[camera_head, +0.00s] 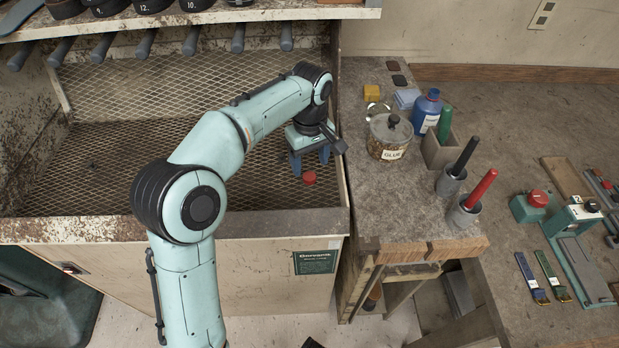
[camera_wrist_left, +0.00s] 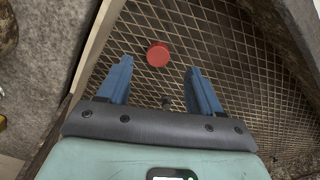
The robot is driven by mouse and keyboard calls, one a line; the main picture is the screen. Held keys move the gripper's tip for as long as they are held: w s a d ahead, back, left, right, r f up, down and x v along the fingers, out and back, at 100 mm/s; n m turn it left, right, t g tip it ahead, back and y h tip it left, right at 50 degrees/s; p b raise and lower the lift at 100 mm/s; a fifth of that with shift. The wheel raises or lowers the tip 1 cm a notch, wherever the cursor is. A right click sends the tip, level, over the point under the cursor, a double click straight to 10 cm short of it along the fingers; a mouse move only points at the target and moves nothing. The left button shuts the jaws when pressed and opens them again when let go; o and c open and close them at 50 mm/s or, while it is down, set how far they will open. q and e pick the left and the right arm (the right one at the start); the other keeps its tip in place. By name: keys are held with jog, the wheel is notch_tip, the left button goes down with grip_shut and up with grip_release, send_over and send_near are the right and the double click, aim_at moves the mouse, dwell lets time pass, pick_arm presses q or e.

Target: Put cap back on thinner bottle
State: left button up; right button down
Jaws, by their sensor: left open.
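A round red cap (camera_head: 309,178) lies on the wire mesh of the booth floor, close to the booth's right wall. My left gripper (camera_head: 310,160) is above the mesh beside the cap, with its blue fingers apart and nothing between them. In the left wrist view the cap (camera_wrist_left: 158,54) shows just beyond the fingertips, between their lines, and the open left gripper (camera_wrist_left: 158,70) is empty. My right gripper does not show.
The booth's right wall (camera_head: 343,180) rises close beside my left gripper. On the bench (camera_head: 385,205) stand a glue jar (camera_head: 390,137), a grey box (camera_head: 440,150) and cups holding a black and a red handle. The mesh left of the gripper is clear.

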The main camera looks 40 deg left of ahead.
aim_at(310, 177)
pick_arm(q)
notch_tip(310, 177, down, 5)
jog(key=shift+w+a+f+b, duration=0.1)
jog(key=shift+w+f+b, duration=0.05)
jog(key=shift+b, duration=0.35)
jog(key=shift+c, duration=0.3)
jog(key=c, duration=1)
